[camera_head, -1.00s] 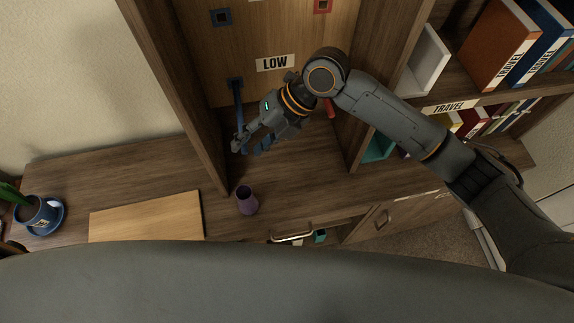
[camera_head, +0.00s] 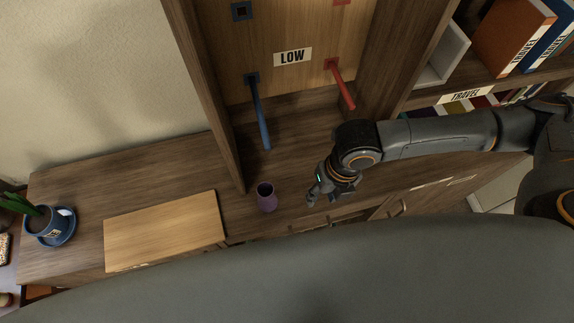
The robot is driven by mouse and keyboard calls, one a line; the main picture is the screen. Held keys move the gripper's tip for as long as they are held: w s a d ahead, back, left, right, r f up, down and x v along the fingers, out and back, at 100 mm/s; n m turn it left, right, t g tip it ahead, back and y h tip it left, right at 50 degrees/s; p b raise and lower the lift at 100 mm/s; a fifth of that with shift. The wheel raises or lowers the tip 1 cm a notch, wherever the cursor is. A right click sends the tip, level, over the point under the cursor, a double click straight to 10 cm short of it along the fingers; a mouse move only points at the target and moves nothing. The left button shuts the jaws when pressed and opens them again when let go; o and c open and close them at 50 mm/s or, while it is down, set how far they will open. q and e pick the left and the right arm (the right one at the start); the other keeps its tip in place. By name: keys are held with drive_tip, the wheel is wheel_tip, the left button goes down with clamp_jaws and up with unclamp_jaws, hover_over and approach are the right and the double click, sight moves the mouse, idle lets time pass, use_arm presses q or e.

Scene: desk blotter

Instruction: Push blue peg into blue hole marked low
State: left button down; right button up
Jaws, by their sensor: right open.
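A long blue peg (camera_head: 262,118) sticks out of a blue-framed hole (camera_head: 251,79) in the wooden back panel, below and left of the LOW sign (camera_head: 292,57). How deep the peg sits cannot be told. A red peg (camera_head: 343,88) sticks out of the red-framed hole right of the sign. Another blue-framed hole (camera_head: 241,11) higher up is empty. My right gripper (camera_head: 313,199) is open and empty, below and right of the blue peg and apart from it. My left gripper is not in view.
A purple cup (camera_head: 266,196) stands left of my right gripper. A light wooden board (camera_head: 165,231) lies on the desk at left, near a potted plant on a blue saucer (camera_head: 66,235). Upright cabinet walls flank the panel. Shelves with books (camera_head: 508,36) are at right.

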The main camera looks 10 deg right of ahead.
drive_tip(key=p, duration=0.2)
approach(302, 172)
drive_tip(key=s+r, duration=0.3)
drive_tip(key=s, duration=0.2)
drive_tip(key=w+f, duration=0.1)
drive_tip(key=f, duration=0.1)
drive_tip(key=w+f+p, duration=0.1)
drive_tip(key=w+f, duration=0.1)
drive_tip(key=f, duration=0.1)
drive_tip(key=w+a+f, duration=0.1)
drive_tip(key=f, duration=0.2)
drive_tip(key=shift+w+a, duration=0.15)
drive_tip(key=shift+w, duration=0.25)
drive_tip(key=shift+f, duration=0.75)
